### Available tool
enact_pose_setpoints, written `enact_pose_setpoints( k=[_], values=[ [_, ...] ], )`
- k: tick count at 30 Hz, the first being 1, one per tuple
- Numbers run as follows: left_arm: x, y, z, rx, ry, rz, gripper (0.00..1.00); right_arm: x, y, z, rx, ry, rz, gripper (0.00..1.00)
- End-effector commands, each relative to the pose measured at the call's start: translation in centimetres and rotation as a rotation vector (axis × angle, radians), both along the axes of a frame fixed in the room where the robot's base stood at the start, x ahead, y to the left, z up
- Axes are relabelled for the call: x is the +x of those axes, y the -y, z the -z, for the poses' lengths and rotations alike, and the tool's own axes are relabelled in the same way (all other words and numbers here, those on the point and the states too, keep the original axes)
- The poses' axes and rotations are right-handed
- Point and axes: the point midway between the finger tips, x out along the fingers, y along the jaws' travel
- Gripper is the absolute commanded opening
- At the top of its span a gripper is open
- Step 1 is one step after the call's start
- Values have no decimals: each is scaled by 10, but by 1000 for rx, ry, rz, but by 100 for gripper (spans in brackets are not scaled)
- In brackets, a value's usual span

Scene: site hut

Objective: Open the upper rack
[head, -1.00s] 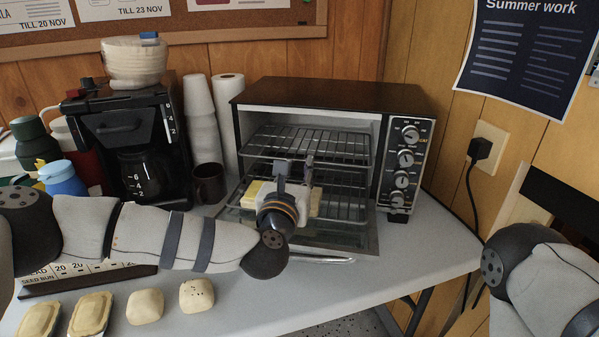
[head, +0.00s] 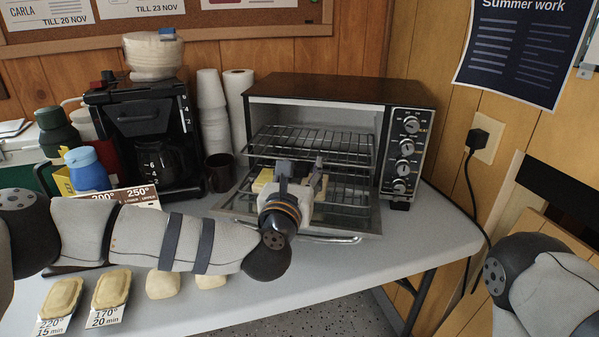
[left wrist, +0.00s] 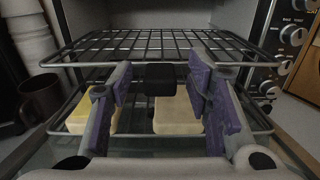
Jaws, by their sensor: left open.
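The upper rack (head: 325,148) is a dark wire grid inside the open toaster oven (head: 350,89). It shows across the top of the left wrist view (left wrist: 160,42). A small black block (left wrist: 160,80) shows at the middle of its front bar. My left gripper (head: 301,168) is in front of the oven, pointing in. In the left wrist view its open fingers (left wrist: 160,84) stand on either side of the black block, with gaps. Contact with the rack cannot be made out. My right arm (head: 545,275) shows at the right edge; its gripper is out of view.
A lower rack (head: 345,195) has pale food blocks (left wrist: 178,115) on or near it. The lowered oven door has a metal handle (head: 330,239). A coffee maker (head: 145,135), mug (head: 219,172) and cups stand left. Pastries (head: 62,297) lie in front. A power cord (head: 471,195) hangs right.

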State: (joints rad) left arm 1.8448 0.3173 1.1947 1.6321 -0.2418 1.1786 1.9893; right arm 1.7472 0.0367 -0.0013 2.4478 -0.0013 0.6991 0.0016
Motion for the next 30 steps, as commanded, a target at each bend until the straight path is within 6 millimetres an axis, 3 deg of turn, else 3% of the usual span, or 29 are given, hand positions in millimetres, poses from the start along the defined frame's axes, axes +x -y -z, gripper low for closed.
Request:
enact_pose_setpoints(
  k=[4,9,15,19,27,30],
  values=[
    [-19,-3,1,0,-2,3,45,0,0,0,0,0,0,40],
    [-65,-12,1,0,-3,4,45,0,0,0,0,0,0,40],
    [-106,-20,1,1,-3,3,45,0,0,0,0,0,0,40],
    [-116,-23,0,0,-1,0,45,0,0,0,0,0,0,40],
    [-118,-23,1,3,-1,1,45,0,0,0,0,0,0,40],
    [-130,-10,20,111,-31,63,45,2,0,-2,0,6,0,40]
  ],
)
